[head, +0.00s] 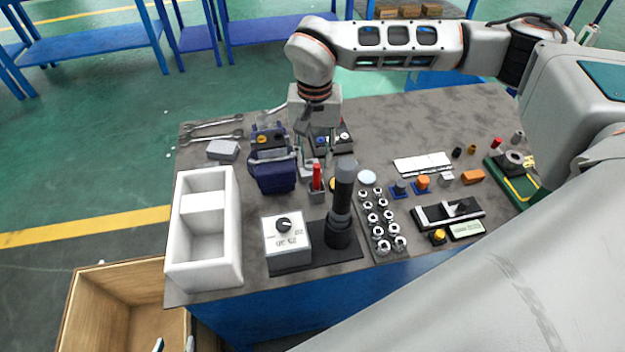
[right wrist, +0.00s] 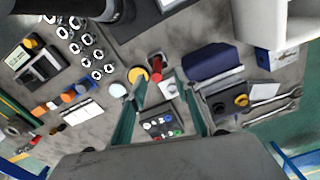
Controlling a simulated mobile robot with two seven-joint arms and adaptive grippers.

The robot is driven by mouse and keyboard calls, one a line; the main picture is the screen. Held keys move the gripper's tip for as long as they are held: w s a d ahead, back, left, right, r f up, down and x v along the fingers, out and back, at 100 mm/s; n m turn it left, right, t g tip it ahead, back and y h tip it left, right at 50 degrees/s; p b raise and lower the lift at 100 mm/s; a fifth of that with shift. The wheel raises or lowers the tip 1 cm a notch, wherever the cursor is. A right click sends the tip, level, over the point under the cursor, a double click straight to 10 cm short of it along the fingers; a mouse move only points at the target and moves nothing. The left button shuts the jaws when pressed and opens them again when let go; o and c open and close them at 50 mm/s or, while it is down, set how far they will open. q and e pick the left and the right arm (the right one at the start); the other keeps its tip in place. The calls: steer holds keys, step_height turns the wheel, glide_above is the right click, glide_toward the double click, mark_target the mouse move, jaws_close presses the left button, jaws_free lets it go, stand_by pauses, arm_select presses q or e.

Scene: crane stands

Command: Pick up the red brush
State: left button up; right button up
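The red brush (head: 316,177) shows as an upright red handle in a small grey holder (head: 317,197) near the middle of the bench. In the right wrist view, the red brush (right wrist: 156,68) appears just beyond my fingertips, and its lower part is hidden. My right gripper (head: 311,158) points down just behind the brush in the head view. In the right wrist view, my right gripper (right wrist: 160,84) is open, with two greenish fingers spread apart and nothing between their tips. I cannot tell whether a finger touches the holder.
A dark blue pouch (head: 273,172) stands left of the brush. A tall black cylinder (head: 341,205) is close in front, right. A socket rack (head: 380,222) lies further right. A white bin (head: 176,245) is at the left edge. A button box (right wrist: 160,125) lies beneath my right gripper.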

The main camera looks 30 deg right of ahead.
mark_target(317, 165)
steer(key=f, duration=0.6)
steer(key=shift+s+d, duration=0.1)
steer(key=shift+d, duration=0.15)
jaws_close()
